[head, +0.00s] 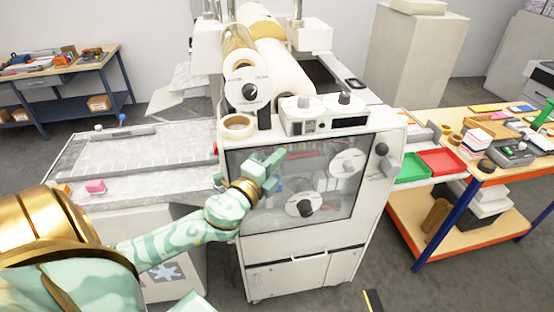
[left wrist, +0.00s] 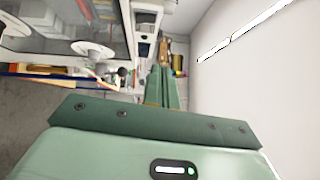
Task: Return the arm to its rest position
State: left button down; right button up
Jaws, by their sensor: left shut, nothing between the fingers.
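My left arm comes in from the lower left in the head view, in pale green and gold. My left gripper (head: 270,162) is in front of the glass door of the white machine (head: 295,240). Its green fingers are together with nothing between them. In the left wrist view, the two fingers (left wrist: 162,88) also lie side by side. I cannot tell how far the fingers are from the glass. My right gripper is not clearly seen; only a small dark and gold piece shows at the bottom edge of the head view.
Film rolls (head: 268,60) and a tape roll (head: 237,126) sit on top of the machine. A flat conveyor table (head: 130,150) stands on the left. On the right, a workbench (head: 455,187) holds a green tray (head: 410,167) and a red tray (head: 441,161). Grey floor shows in front.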

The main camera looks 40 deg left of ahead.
pick_arm(q)
jog(key=shift+d, duration=0.1)
pick_arm(e)
jog(key=shift+d, duration=0.3)
